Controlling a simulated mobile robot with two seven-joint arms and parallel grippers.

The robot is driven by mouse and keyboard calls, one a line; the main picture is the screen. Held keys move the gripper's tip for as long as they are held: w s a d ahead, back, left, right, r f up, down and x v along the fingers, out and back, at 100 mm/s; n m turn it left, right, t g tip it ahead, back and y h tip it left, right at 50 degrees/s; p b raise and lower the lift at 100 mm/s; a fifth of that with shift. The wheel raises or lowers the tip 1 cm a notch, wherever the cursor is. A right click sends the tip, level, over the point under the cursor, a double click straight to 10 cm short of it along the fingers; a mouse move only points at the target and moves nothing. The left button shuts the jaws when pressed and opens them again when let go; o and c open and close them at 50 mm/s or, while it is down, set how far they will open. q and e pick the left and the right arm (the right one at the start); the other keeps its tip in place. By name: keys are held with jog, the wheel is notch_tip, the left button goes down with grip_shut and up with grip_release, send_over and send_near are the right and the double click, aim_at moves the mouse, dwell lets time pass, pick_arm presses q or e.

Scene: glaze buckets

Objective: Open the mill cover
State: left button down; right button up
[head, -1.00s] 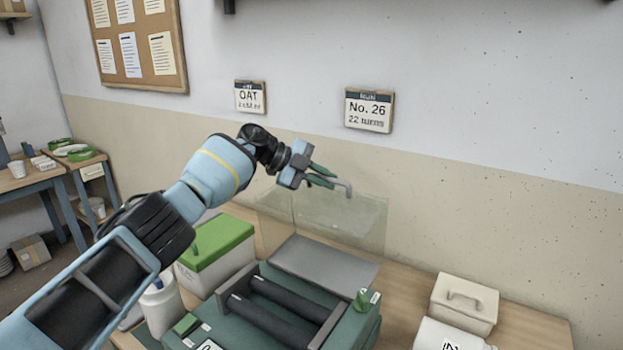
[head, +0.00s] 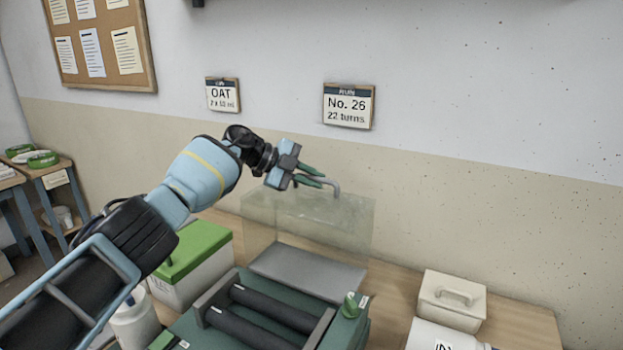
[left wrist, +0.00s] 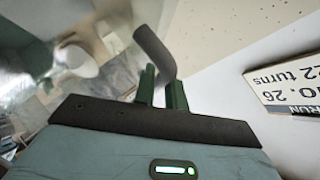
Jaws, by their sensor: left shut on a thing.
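The mill (head: 240,340) is a dark green machine with two black rollers (head: 270,307) lying bare between its side walls. Its clear cover (head: 335,228) stands raised behind the rollers, above a grey plate (head: 306,268). My left gripper (head: 318,178) is at the cover's top edge, with its green fingers shut on the grey bent cover handle (head: 335,187). In the left wrist view the handle (left wrist: 155,55) passes between the two fingers (left wrist: 162,90). My right gripper is not in view.
A white bin with a green lid (head: 197,248) stands left of the mill, near a white bottle (head: 135,320). A cream lidded box (head: 452,300) and a white container (head: 435,335) stand to the right. Wall signs (head: 348,105) hang behind.

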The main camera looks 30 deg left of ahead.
aim_at(284, 194)
pick_arm(q)
jog(key=c, duration=1.5)
grip_release()
jog(key=shift+o, duration=0.2)
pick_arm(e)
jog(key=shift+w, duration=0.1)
pick_arm(q)
jog(key=shift+s+a, duration=0.1)
jog(key=p+v, duration=0.1)
jog(key=v, duration=0.6)
jog(key=shift+r, duration=0.2)
jog(key=shift+s+a+r, duration=0.1)
jog(key=shift+r, duration=0.05)
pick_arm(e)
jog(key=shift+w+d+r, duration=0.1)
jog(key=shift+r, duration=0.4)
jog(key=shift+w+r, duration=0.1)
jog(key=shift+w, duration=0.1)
